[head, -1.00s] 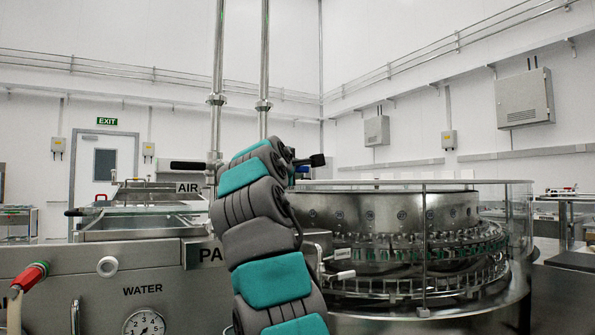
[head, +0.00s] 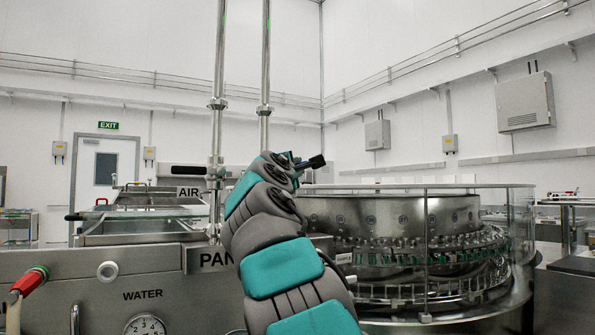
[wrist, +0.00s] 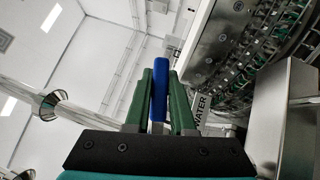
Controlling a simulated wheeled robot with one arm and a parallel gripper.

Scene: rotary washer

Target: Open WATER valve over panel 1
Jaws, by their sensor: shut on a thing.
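In the wrist view, my gripper (wrist: 160,84) has its green fingers shut on a blue handle (wrist: 159,68). The handle's tip stands out past the fingertips. A panel label (head: 210,259), partly covered by my arm, reads PAN. What the handle is mounted on is hidden.
A round washer (head: 395,225) with a clear guard stands to the right. Two steel pipes (head: 264,60) rise behind my arm. A steel box (wrist: 283,115) is close right of my gripper.

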